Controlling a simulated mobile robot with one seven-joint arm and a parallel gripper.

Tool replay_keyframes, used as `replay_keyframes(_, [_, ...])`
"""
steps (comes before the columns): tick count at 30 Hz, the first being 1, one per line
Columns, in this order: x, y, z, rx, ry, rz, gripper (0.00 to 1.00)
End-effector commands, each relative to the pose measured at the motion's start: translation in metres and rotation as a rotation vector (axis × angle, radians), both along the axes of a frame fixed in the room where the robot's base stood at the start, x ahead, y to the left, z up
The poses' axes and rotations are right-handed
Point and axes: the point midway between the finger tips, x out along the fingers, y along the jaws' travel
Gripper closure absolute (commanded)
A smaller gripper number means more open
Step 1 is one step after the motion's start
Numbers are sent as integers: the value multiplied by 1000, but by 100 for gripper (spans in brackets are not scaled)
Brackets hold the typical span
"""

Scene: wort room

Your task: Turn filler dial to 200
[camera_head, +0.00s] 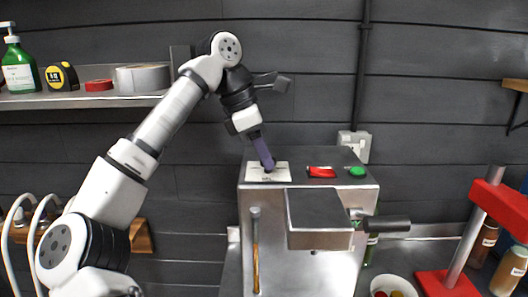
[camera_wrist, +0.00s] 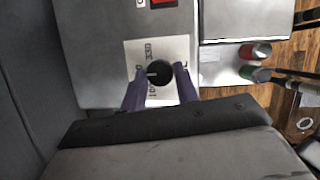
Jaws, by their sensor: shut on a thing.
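The filler machine (camera_head: 264,221) is a metal box in the middle of the head view. Its black round dial (camera_wrist: 159,73) sits on a white label plate (camera_wrist: 143,49) with printed numbers. In the wrist view a pale pointer mark on the dial faces left; I cannot read clearly which number it meets. My gripper (camera_wrist: 159,84) has purple fingers, one on each side of the dial, and is shut on it. In the head view my gripper (camera_head: 268,165) reaches down onto the plate (camera_head: 281,173) and mostly hides the dial.
On the machine's top are a red switch (camera_head: 321,172) and a green button (camera_head: 357,171), right of the plate. A metal box (camera_head: 318,212) with a dark handle (camera_head: 385,224) juts from the front. A red stand (camera_head: 445,284) is at right. A shelf (camera_head: 75,101) holds items at upper left.

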Motion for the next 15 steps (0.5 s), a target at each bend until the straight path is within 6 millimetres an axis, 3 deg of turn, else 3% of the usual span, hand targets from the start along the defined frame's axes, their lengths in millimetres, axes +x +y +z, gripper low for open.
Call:
replay_keyframes(8, [0,0,1,-1,-3,2,92])
replay_keyframes(9, [0,0,1,-1,-3,2,67])
replay_keyframes(13, [0,0,1,-1,-2,2,50])
replay_keyframes(15, [0,0,1,-1,-2,2,48])
